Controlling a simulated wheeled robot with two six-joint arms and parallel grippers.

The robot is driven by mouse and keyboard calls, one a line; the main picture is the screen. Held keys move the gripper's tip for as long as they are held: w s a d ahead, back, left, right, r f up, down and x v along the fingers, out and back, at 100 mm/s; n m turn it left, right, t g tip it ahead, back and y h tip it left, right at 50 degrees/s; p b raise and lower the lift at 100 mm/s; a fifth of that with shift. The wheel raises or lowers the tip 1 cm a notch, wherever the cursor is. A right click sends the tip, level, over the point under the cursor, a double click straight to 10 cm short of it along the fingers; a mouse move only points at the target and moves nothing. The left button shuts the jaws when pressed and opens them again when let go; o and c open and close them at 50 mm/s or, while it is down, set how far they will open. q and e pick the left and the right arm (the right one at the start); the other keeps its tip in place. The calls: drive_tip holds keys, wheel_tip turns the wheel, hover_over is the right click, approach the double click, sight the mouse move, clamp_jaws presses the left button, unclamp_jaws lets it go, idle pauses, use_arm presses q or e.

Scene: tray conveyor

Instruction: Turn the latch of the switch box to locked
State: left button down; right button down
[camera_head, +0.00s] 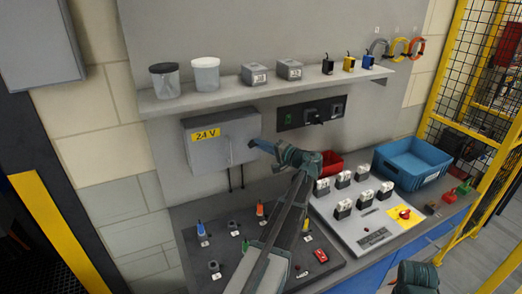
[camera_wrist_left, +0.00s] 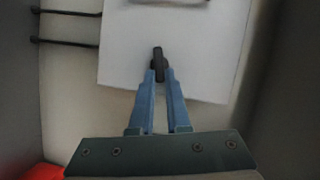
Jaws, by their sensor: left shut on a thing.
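The switch box (camera_head: 222,139) is a grey wall box with a yellow "24 V" label, and its door is shut. Its pale door face (camera_wrist_left: 190,50) fills the upper middle of the left wrist view. The latch (camera_wrist_left: 158,62) is a small black handle, upright in that view, near the door's edge. My left gripper (camera_wrist_left: 158,78) is shut on the lower end of the latch. In the head view my left gripper (camera_head: 256,145) reaches the box's right edge and hides the latch. A dark teal part of my right arm shows at the bottom right, with no fingers visible.
A shelf (camera_head: 225,97) with jars and small boxes runs above the switch box. Below are a dark panel (camera_head: 225,262) with plugs and a pale panel (camera_head: 350,238) with switches. A blue bin (camera_head: 412,165) and a red bin (camera_head: 331,160) stand to the right.

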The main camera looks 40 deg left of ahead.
use_arm(q)
drive_tip(key=shift+f+m+y+b, duration=0.35)
drive_tip(key=shift+m+y+b, duration=0.15)
drive_tip(key=shift+m+b, duration=0.55)
drive_tip(key=shift+m, duration=0.25)
drive_tip(key=c, duration=0.9)
unclamp_jaws()
drive_tip(key=d, duration=0.9)
drive_tip(key=s+d, duration=0.1)
drive_tip(key=d, duration=0.3)
drive_tip(key=shift+d, duration=0.4)
